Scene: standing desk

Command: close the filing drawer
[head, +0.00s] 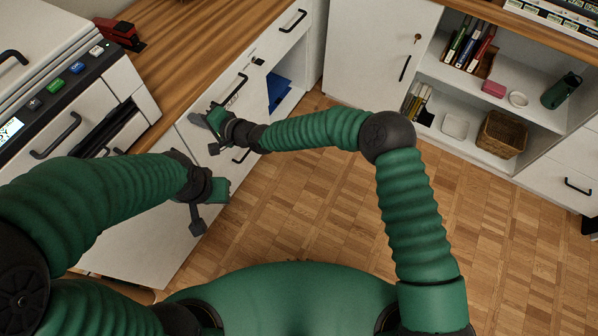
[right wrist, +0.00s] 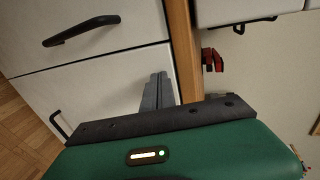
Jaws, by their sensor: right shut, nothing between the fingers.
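The white desk drawer fronts (head: 212,155) with black bar handles stand under the wooden top at left. One handle (head: 236,90) is just beyond my right gripper (head: 200,119), another partly behind it. I cannot tell which front is the filing drawer or how far it stands out. In the right wrist view, my shut, empty right gripper (right wrist: 158,88) is in front of a pale front (right wrist: 100,95), beside one with a black handle (right wrist: 80,31); contact is unclear. My left gripper (head: 207,196) hangs nearer my body, its fingers hard to make out.
A printer (head: 85,90) and red stapler (head: 120,33) are on the wooden top (head: 185,45). A blue item (head: 278,91) sits in an open space beyond the drawers. A shelf unit (head: 455,75) stands at right. The parquet floor (head: 330,215) between is clear.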

